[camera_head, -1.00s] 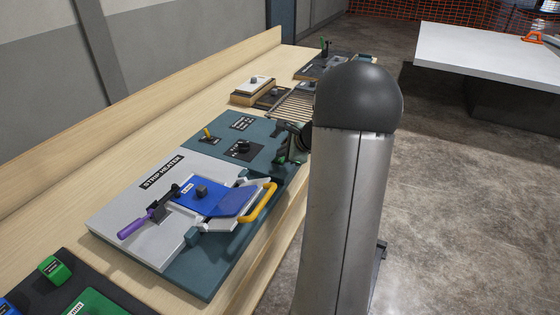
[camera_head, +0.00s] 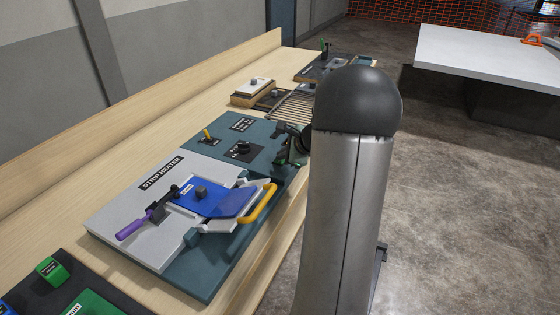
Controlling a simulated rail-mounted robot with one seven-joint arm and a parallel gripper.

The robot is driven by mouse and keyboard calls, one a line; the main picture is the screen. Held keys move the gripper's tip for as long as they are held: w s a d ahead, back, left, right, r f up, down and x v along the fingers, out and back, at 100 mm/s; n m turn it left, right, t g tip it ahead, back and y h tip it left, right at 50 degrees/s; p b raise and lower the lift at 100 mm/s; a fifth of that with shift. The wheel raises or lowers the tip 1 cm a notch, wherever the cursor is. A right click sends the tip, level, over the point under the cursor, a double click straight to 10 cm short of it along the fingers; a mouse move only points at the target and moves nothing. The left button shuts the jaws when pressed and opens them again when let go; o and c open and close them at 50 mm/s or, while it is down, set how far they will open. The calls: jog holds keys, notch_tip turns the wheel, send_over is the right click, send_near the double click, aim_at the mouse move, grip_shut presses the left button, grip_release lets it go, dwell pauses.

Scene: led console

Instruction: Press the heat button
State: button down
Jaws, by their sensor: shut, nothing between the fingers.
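The strip heater (camera_head: 125,207) lies on the wooden bench, with a grey plate, a blue clamp piece (camera_head: 207,197), a yellow handle (camera_head: 262,204) and a purple-handled toggle clamp (camera_head: 132,229). Its teal control panel (camera_head: 218,131) carries a yellow-tipped switch (camera_head: 207,134), a black knob (camera_head: 242,148) and a small dark label plate (camera_head: 241,124). I cannot make out which control is the heat button; it may be hidden. My gripper (camera_head: 284,161) is at the panel's right edge, right of the knob, mostly hidden behind my arm. It is shut and holds nothing visible.
Further along the bench are a wooden block fixture (camera_head: 253,91) and a slatted rack (camera_head: 291,106). A dark tray with green blocks (camera_head: 54,270) is at the lower left. A white table (camera_head: 490,58) stands apart at the right.

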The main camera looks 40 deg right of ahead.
dwell(0.5)
jog(key=shift+r+p, duration=0.55)
jog(key=shift+r, duration=0.2)
jog(key=shift+r+p, duration=1.85)
jog(key=shift+r, duration=0.7)
